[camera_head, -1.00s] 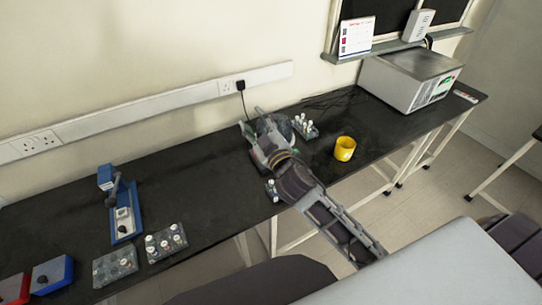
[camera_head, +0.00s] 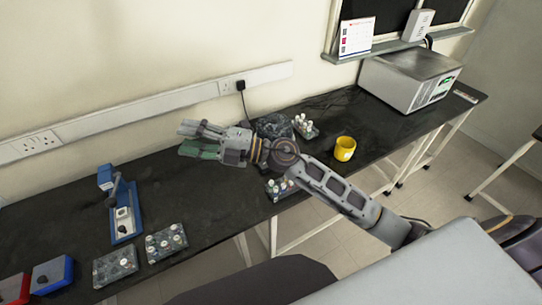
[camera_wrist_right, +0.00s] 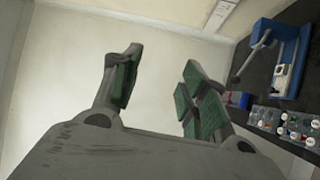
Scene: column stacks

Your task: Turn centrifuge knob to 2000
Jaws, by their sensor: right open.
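My right gripper (camera_head: 192,140) is open and empty, raised over the middle of the black bench and pointing left. In the right wrist view its two green-padded fingers (camera_wrist_right: 162,70) stand apart with bare wall behind them. A dark rounded device (camera_head: 273,125) stands on the bench behind my right wrist, partly covered by it; it may be the centrifuge. Its knob and any number scale cannot be made out. The gripper is left of this device and not touching it. My left gripper is not in view.
On the black bench (camera_head: 218,182) are a blue stand device (camera_head: 123,212), tube racks (camera_head: 166,243), red and blue boxes (camera_head: 50,275) and a yellow mug (camera_head: 344,148). A white box-shaped machine (camera_head: 408,80) stands at the far right. The bench left of the gripper is fairly clear.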

